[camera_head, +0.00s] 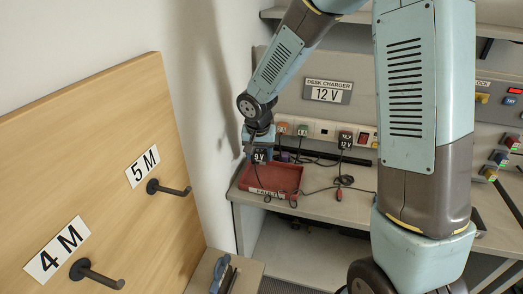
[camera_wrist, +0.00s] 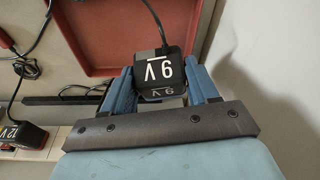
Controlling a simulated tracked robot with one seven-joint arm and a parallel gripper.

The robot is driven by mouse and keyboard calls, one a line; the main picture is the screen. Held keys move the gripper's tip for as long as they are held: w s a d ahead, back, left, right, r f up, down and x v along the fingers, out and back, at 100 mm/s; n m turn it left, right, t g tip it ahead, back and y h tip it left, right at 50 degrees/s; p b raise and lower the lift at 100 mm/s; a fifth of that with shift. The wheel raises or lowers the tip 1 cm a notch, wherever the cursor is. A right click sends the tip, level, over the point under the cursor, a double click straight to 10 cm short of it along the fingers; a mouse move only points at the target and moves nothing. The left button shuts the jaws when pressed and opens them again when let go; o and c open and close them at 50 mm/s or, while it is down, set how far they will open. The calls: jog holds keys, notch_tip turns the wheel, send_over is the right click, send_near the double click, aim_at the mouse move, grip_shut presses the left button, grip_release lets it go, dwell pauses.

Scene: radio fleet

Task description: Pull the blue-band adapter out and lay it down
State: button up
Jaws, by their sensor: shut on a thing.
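My gripper (camera_head: 259,148) is shut on a black adapter marked 9 V (camera_head: 260,157), high over the left end of the desk. In the wrist view the adapter (camera_wrist: 160,70) sits between the two blue fingers of my gripper (camera_wrist: 161,90), with its cord running up from it. I cannot tell a blue band on it apart from the blue fingers. In the head view it is in front of the wall strip and over the back part of a red tray (camera_head: 244,187); it looks out of any socket. The tray also shows in the wrist view (camera_wrist: 75,55).
A socket strip (camera_head: 325,130) on the back wall holds several adapters, one marked 12 V (camera_head: 345,140), which also shows in the wrist view (camera_wrist: 18,135). Black cords lie across the desk (camera_head: 352,205). A wooden board (camera_head: 110,130) with pegs stands at the left.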

aim_at(261, 164)
jog(key=shift+d, duration=0.2)
jog(key=shift+s+x, duration=0.25)
jog(key=shift+x, duration=0.85)
jog(key=shift+s+x, duration=0.25)
jog(key=shift+x, duration=0.85)
jog(key=shift+s+x, duration=0.25)
jog(key=shift+x, duration=0.85)
jog(key=shift+f, duration=0.25)
jog(key=o, duration=1.5)
jog(key=shift+r, duration=0.15)
jog(key=v, duration=1.3)
jog(key=shift+r, duration=0.25)
